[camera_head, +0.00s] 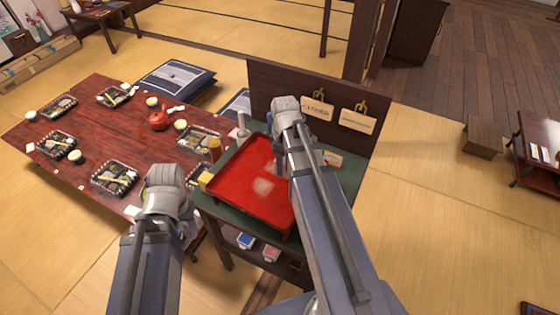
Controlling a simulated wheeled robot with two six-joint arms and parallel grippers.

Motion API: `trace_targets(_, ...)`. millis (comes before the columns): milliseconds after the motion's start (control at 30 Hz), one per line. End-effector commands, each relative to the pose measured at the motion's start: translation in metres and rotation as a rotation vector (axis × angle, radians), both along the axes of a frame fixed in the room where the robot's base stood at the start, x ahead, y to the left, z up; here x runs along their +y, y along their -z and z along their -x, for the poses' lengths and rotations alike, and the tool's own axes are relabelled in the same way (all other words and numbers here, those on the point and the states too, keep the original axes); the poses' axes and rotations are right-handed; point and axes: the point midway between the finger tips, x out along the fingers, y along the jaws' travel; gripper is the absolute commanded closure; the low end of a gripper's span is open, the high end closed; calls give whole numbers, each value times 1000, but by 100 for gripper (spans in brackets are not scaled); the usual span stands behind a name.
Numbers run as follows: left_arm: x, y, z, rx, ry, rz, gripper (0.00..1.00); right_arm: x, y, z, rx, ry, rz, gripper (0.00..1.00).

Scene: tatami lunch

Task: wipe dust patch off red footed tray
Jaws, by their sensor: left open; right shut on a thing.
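The red footed tray (232,196) lies on the dark green top of a small stand. A pale, greyish dust patch (264,186) shows on the tray's red surface, right of its middle. My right gripper (287,108) is over the tray's far right part, and my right arm covers the tray's right side. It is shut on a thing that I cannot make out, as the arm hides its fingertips. My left gripper (165,182) is open, left of the stand and near the low table's edge. Its fingers are hard to see.
A dark panel with hanging signs (317,108) rises behind. The set red table (110,140) is at left. Open tatami lies to the right.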

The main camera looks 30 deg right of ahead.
Motion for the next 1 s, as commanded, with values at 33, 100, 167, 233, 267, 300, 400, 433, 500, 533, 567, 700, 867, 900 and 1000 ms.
trace_targets(33,0,0,0,0,0,0,50,-1,0,1,2,1,2,93)
trace_targets(100,0,0,0,0,0,0,50,-1,0,2,2,1,2,93)
trace_targets(167,0,0,0,0,0,0,50,-2,0,4,2,2,2,93)
trace_targets(233,0,0,0,0,0,0,50,-5,0,7,2,2,2,93)
trace_targets(267,0,0,0,0,0,0,50,-6,0,9,2,2,2,93)
trace_targets(300,0,0,0,0,0,0,50,-8,0,12,2,2,2,93)
trace_targets(400,0,-1,0,0,0,0,50,-12,-1,19,3,2,1,93)
trace_targets(433,0,-1,0,0,0,0,50,-13,-1,21,2,3,2,93)
trace_targets(500,0,-2,0,0,0,0,50,-17,-2,26,2,3,1,93)
trace_targets(533,0,-2,0,0,0,0,50,-18,-2,27,2,2,1,93)
trace_targets(567,0,-2,0,0,0,0,50,-19,-2,29,2,2,1,93)
trace_targets(700,0,-2,0,0,0,0,50,-20,-2,30,2,0,1,93)
trace_targets(867,0,-2,0,0,0,0,50,-20,-2,29,2,0,1,93)
trace_targets(900,0,-2,0,0,0,0,50,-20,-2,29,2,0,1,93)
trace_targets(1000,0,-6,0,0,0,0,50,-20,-6,29,2,0,1,93)
